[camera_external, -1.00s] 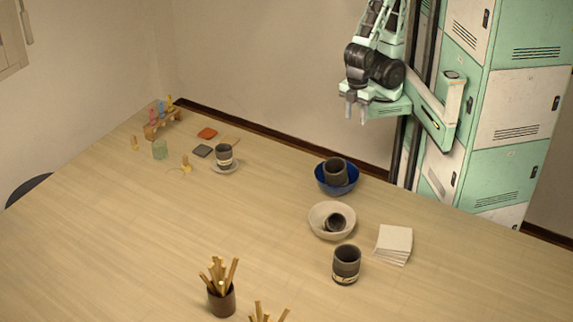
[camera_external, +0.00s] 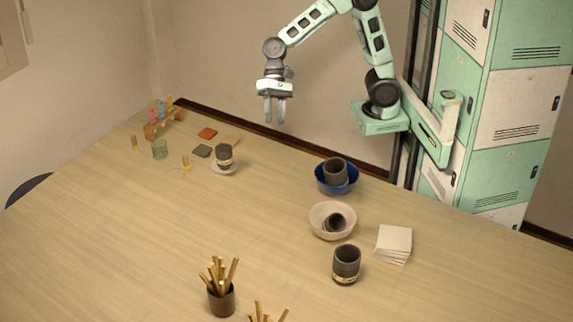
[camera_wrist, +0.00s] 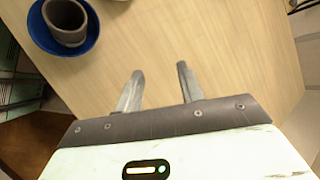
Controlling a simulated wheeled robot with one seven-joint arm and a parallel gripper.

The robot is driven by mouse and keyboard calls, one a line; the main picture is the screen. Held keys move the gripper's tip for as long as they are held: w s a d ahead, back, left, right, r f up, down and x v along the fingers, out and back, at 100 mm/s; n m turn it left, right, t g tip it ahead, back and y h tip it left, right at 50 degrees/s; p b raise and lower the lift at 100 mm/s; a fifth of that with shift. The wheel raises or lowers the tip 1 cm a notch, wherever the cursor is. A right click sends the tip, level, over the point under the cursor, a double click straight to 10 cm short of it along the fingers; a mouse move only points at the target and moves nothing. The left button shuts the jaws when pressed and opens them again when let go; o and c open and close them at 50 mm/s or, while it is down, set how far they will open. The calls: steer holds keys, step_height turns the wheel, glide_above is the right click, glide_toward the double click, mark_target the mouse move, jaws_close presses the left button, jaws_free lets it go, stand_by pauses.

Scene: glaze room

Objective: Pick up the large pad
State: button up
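Three small flat pads lie at the left back of the table: an orange one (camera_external: 207,133), a dark grey one (camera_external: 201,151) and a tan one (camera_external: 231,140) partly hidden behind a cup. I cannot clearly tell which is largest. My gripper (camera_external: 274,119) hangs above the table's back edge, right of the pads and well above them. It points down, its two fingers apart with nothing between them. In the wrist view my gripper (camera_wrist: 157,70) is over bare wood, and no pad shows there.
A dark cup (camera_external: 224,153) on a saucer (camera_external: 225,170) stands beside the pads. A blue bowl (camera_external: 337,187), a cream bowl (camera_external: 326,229), a cup (camera_external: 346,262) and a white stack (camera_external: 394,243) are to the right. A stick holder (camera_external: 222,301) stands in front. The table's middle is clear.

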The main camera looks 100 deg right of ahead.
steer(key=w+d+f+m+t+y+b, duration=0.15)
steer(key=w+d+m+t, duration=0.25)
steer(key=w+d+m, duration=0.55)
steer(key=w+d+m+t+b, duration=0.35)
steer(key=w+d+m, duration=0.25)
steer(key=w+d, duration=0.6)
steer(key=p, duration=0.1)
glide_toward(187, 159)
steer(key=x, duration=0.2)
steer(key=p+x, duration=0.1)
steer(key=x, duration=0.1)
steer(key=f+p+x, duration=0.1)
steer(key=x, duration=0.1)
steer(key=shift+w+d+f, duration=0.1)
steer(key=shift+w+f, duration=0.05)
steer(key=shift+w, duration=0.1)
steer(key=shift+p+x, duration=0.95)
steer(key=shift+x, duration=1.95)
jaws_close()
